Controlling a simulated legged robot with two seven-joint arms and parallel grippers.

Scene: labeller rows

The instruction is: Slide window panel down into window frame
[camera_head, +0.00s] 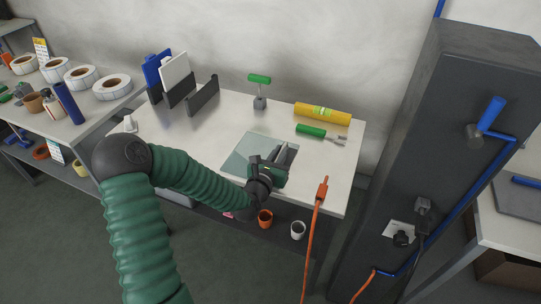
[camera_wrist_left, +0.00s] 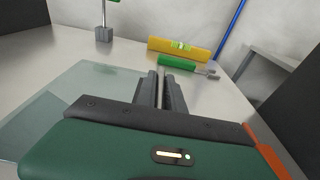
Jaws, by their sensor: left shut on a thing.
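A pale green see-through window panel (camera_head: 240,152) appears at the front of the white bench, just left of my gripper. In the left wrist view it shows as a glassy sheet (camera_wrist_left: 75,92) on the left. My left gripper (camera_head: 281,153) is over the panel's right part. Its fingers (camera_wrist_left: 161,88) are shut on a thin pale edge, which looks like part of the panel, though the hand hides most of it. I cannot make out a separate window frame. My right gripper is not in view.
A dark pillar (camera_head: 440,140) stands right. Bare bench (camera_head: 205,125) lies left.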

